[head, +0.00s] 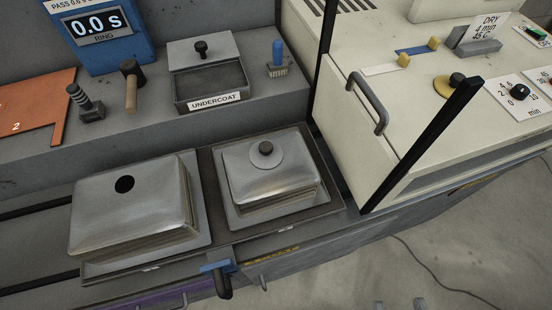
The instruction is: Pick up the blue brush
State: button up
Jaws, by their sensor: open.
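The blue brush (277,60) stands upright on the grey back ledge, its blue handle up and its pale bristles down. It is to the right of the box labelled UNDERCOAT. Two grey fingertips of my gripper (399,304) show at the bottom edge, apart from each other with nothing seen between them. The rest of the gripper is out of frame. It is well below and to the right of the brush in the picture, over the floor.
An open UNDERCOAT box (209,76) stands left of the brush. A cream machine (345,125) with a black post (323,55) rises to the right. Two metal lidded sinks (130,205) (270,185) lie in front. A wooden-handled tool (131,90) stands farther left.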

aim_at(278, 67)
jog(key=i+l+u, duration=0.1)
jog(key=l+u, duration=0.2)
jog(key=u, duration=0.15)
jog(key=i+l+u, duration=0.1)
jog(key=l+u, duration=0.2)
jog(key=u, duration=0.15)
